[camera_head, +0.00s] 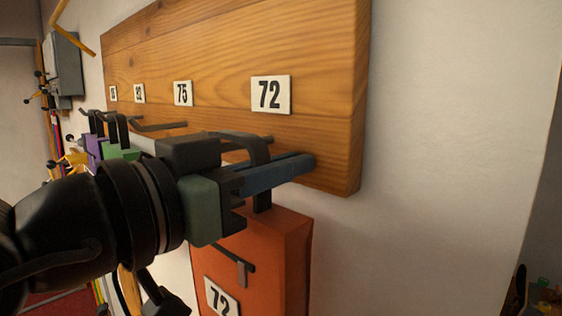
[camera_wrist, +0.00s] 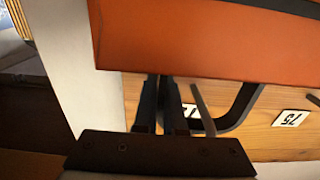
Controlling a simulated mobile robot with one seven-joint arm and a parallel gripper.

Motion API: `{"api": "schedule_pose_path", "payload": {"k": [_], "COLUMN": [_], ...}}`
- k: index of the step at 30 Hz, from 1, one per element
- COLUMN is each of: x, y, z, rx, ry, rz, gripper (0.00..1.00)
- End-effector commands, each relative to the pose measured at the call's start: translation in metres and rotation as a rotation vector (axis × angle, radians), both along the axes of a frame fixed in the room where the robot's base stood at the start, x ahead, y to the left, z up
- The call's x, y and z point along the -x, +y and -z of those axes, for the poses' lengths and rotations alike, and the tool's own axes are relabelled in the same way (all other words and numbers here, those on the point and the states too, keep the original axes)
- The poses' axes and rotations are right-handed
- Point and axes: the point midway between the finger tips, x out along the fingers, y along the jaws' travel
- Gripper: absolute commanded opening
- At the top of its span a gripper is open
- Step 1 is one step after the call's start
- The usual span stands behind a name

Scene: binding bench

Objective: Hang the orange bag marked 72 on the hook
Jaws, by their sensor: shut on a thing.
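The orange bag (camera_head: 262,255) marked 72 hangs upright below my gripper (camera_head: 298,165), in front of the board's lower edge. My gripper is shut on its dark loop handle (camera_head: 261,152). In the wrist view the bag (camera_wrist: 210,45) fills the top, and my fingers (camera_wrist: 160,88) reach to one side of the handle (camera_wrist: 240,105). The hook (camera_head: 230,146) under the 72 plate (camera_head: 271,95) is mostly hidden by the handle and gripper. In the wrist view a grey hook rod (camera_wrist: 203,108) overlaps the handle's opening; I cannot tell whether the handle bears on it.
The wooden board (camera_head: 225,50) carries several number plates, including 75 (camera_head: 183,93), with a hook (camera_head: 158,126) below that one. Green (camera_head: 120,152) and purple (camera_head: 94,147) bags hang farther left. Bare wall (camera_head: 430,180) lies right of the board.

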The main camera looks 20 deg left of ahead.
Motion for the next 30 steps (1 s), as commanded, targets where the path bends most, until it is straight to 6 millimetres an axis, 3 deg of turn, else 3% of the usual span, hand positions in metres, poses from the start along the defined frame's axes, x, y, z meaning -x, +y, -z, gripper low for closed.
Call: {"api": "schedule_pose_path", "payload": {"k": [5, 6, 12, 30], "x": [-0.0023, -0.0024, -0.002, 0.0063], "y": [-0.0023, -0.0023, -0.0033, -0.0012], "z": [0.0042, 0.0042, 0.0041, 0.0046], "rx": [-0.002, -0.002, -0.002, -0.001], "ry": [0.012, 0.012, 0.012, 0.012], "rz": [0.006, 0.006, 0.009, 0.013], "gripper": [0.0, 0.11, 0.42, 0.42]}}
